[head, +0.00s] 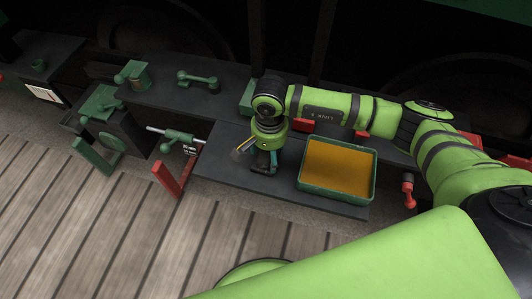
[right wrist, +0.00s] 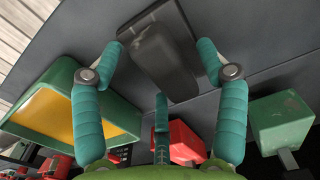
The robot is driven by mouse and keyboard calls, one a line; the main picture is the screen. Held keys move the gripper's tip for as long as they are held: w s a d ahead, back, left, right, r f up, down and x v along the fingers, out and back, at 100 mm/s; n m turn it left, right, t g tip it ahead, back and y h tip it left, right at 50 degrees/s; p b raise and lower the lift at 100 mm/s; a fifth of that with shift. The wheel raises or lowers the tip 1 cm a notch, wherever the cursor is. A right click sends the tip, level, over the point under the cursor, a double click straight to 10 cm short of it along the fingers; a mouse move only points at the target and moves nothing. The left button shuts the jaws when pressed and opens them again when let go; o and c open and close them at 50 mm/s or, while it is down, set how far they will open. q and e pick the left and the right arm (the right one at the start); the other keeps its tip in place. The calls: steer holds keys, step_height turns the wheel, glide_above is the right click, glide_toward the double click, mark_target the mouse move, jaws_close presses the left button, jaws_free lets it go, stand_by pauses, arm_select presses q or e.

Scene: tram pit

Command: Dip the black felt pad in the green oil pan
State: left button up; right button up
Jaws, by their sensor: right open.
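The green oil pan (head: 335,202) is a shallow rectangular tray holding amber oil, on the dark bench right of my right gripper. It also shows at the left of the right wrist view (right wrist: 122,117). My right gripper (head: 265,163) points down over the bench. In the right wrist view its teal fingers (right wrist: 160,72) are spread open. A dark grey pad with a raised block on top (right wrist: 163,55), seemingly the black felt pad, lies on the bench between and beyond the fingertips. In the head view the gripper mostly hides it. My left gripper is not in view.
Red blocks (head: 303,125) stand behind the pan, and a green box (head: 246,98) stands behind my right wrist. A red-handled part (head: 407,190) is right of the pan. Green clamps and a vice-like tool (head: 180,138) are on the left. A wooden floor (head: 90,220) lies in front.

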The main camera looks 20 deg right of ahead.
steer(key=shift+f, duration=0.1)
steer(key=shift+w, duration=0.1)
steer(key=c, duration=1)
steer(key=shift+c, duration=1.4)
steer(key=shift+r, duration=0.5)
steer(key=r, duration=0.1)
steer(key=d+r+b, duration=0.1)
steer(key=r, duration=0.1)
steer(key=shift+r, duration=0.3)
arm_select(q)
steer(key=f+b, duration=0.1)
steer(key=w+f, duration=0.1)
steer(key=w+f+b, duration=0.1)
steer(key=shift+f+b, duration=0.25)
steer(key=shift+b, duration=0.05)
arm_select(e)
steer(key=s+d+r, duration=0.1)
steer(key=d+r, duration=0.5)
steer(key=d, duration=0.4)
steer(key=shift+d+r, duration=0.25)
steer(key=shift+d, duration=0.05)
